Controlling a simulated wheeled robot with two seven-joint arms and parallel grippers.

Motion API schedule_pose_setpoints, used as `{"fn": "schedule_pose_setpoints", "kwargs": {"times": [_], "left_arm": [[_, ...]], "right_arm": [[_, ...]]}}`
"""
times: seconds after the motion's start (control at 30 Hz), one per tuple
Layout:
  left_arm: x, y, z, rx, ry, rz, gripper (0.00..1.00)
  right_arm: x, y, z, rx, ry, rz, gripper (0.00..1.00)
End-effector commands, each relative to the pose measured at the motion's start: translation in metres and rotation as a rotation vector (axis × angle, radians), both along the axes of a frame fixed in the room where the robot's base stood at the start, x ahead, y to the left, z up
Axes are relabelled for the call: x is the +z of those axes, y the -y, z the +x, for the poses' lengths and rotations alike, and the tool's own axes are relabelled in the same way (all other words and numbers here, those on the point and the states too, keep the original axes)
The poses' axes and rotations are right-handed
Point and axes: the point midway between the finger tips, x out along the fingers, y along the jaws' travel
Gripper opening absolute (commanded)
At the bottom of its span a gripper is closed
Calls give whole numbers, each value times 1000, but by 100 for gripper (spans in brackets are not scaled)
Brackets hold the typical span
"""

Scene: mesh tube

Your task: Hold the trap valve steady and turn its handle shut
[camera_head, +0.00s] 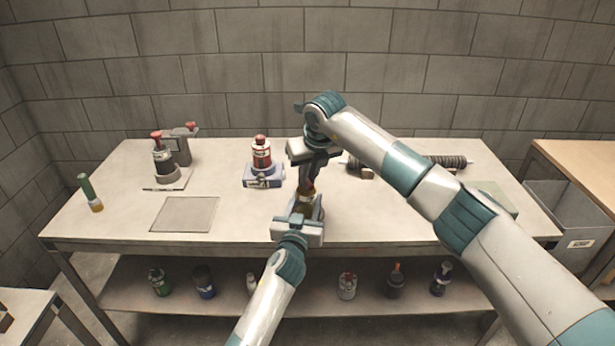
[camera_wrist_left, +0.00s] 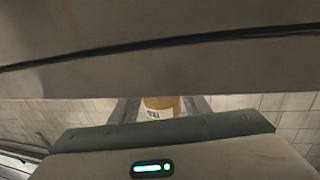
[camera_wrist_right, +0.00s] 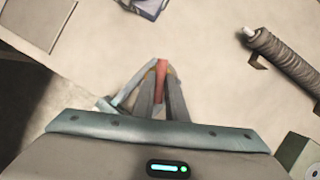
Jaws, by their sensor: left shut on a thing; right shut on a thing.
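The trap valve (camera_head: 303,208) stands upright near the middle of the table's front half, mostly hidden by my grippers. In the left wrist view its yellow body with a white label (camera_wrist_left: 160,107) sits between the fingers. My left gripper (camera_head: 303,212) is shut on this body from the front. The red handle (camera_wrist_right: 161,85) shows in the right wrist view between the fingers of my right gripper (camera_wrist_right: 158,80), which is shut on it from above. In the head view the right gripper hides most of the handle. How far the handle is turned cannot be told.
A red-capped bottle sits in a blue-grey holder (camera_head: 263,180) left of the grippers. A ribbed tube (camera_head: 440,160) lies at the back right. A flat grey plate (camera_head: 185,214), a device with red knobs (camera_head: 166,160) and a green-and-yellow tube (camera_head: 90,193) are at the left.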

Motion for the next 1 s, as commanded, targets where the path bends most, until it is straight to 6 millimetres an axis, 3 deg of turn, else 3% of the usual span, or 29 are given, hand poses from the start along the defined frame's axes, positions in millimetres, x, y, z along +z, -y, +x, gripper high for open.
{"fn": "schedule_pose_setpoints", "kwargs": {"times": [0.47,1.0], "left_arm": [[0,0,0,1,-1,0,16],[-1,0,0,1,-1,0,16]], "right_arm": [[0,-2,-1,-139,-1,-1,0],[1,-6,0,-609,1,-2,0]]}}
